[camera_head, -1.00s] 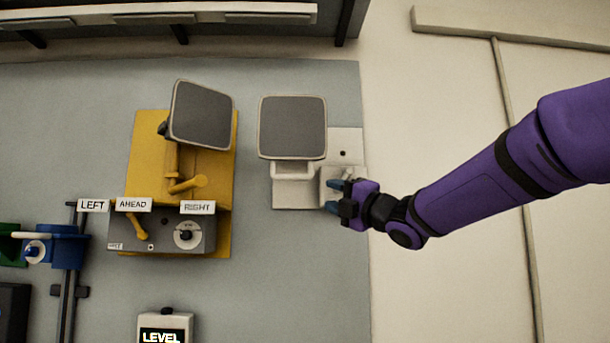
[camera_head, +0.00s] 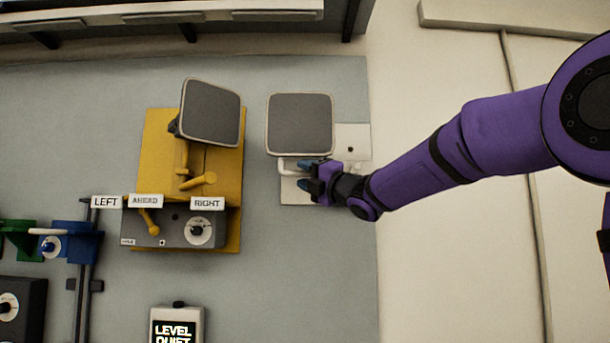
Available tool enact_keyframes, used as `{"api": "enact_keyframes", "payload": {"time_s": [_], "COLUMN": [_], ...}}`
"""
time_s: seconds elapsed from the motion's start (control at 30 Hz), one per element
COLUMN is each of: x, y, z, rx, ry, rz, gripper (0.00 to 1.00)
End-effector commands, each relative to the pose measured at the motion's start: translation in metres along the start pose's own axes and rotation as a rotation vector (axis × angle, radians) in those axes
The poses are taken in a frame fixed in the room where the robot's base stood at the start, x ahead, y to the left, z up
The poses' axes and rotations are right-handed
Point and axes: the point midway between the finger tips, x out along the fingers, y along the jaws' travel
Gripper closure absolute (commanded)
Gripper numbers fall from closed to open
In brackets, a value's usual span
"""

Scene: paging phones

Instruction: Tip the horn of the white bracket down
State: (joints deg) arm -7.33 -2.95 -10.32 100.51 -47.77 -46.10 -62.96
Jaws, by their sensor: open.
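The white bracket (camera_head: 352,142) is on the grey panel, right of centre. Its horn (camera_head: 300,124) has a dark grey, rounded-square face with a pale rim and sits at the top of the bracket. A pale handle-like bar shows just below the horn. My gripper (camera_head: 304,176) is open, reaching in from the right, with its blue fingertips pointing left at the bar, just under the horn's lower edge. The fingers cover part of the bar and bracket. I cannot tell whether they touch the bar.
A yellow bracket (camera_head: 225,165) with a tilted horn (camera_head: 211,111) stands to the left. Below it is a grey box with a dial (camera_head: 199,231) and LEFT, AHEAD and RIGHT labels. A display box (camera_head: 177,327) reads LEVEL QUIET. The panel below my gripper is clear.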

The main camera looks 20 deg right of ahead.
Motion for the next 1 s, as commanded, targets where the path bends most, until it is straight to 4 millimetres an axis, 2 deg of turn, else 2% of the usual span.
{"api": "enact_keyframes", "payload": {"time_s": [0.33, 0.37, 0.5, 0.53, 0.83, 1.0], "x": [0.0041, 0.0041, 0.0040, 0.0039, 0.0037, 0.0037], "y": [0.0001, 0.0001, 0.0001, 0.0000, -0.0005, -0.0088], "z": [-0.0003, -0.0003, -0.0003, -0.0003, 0.0007, 0.0013], "rx": [0.000, 0.000, 0.000, 0.000, -0.001, -0.021], "ry": [0.000, 0.000, 0.000, 0.000, -0.001, -0.002], "rz": [0.000, 0.000, 0.000, 0.000, 0.001, 0.019], "gripper": [0.58, 0.62, 0.95, 1.00, 1.00, 1.00]}}
